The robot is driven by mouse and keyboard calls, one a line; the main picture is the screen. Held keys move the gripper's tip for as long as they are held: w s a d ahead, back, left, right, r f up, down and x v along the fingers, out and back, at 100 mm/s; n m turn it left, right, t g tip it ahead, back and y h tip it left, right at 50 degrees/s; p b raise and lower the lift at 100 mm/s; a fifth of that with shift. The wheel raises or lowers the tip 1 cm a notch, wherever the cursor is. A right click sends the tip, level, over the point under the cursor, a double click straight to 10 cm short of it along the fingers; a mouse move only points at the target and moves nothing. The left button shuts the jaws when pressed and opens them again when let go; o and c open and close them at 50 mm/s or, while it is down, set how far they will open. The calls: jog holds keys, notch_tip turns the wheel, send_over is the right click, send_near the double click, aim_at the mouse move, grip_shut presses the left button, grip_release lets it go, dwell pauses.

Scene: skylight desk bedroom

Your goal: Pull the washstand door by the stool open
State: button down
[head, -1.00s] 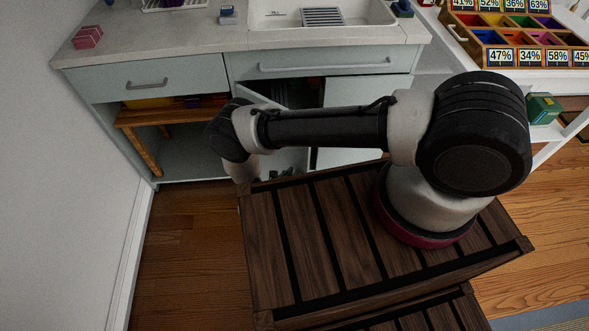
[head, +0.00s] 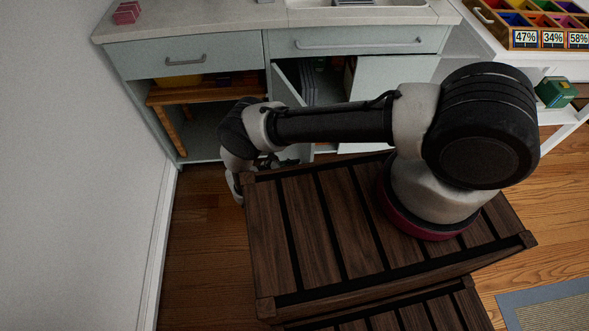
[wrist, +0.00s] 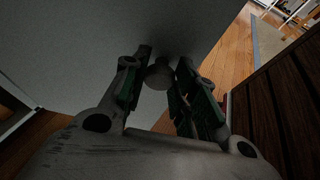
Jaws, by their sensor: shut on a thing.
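The washstand door (head: 286,88) by the stool is a pale grey-green panel standing ajar, swung outward in the head view. In the wrist view the door (wrist: 85,50) fills the upper left as a flat grey face. A small round knob (wrist: 158,76) sits on it. My gripper (wrist: 160,68) is shut on the knob, one finger on each side. In the head view the gripper is mostly hidden behind my arm, low by the door. The wooden stool (head: 205,94) stands in the open bay to the left of the door.
Stacked plates (head: 308,82) show inside the open compartment. A second door panel (head: 400,75) is to its right. Drawers with bar handles run above. A white wall (head: 80,150) stands on the left. Wood floor (head: 205,260) is clear between the wall and my base.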

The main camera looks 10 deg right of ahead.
jog(key=c, duration=1.1)
grip_release()
jog(key=shift+v, duration=3.75)
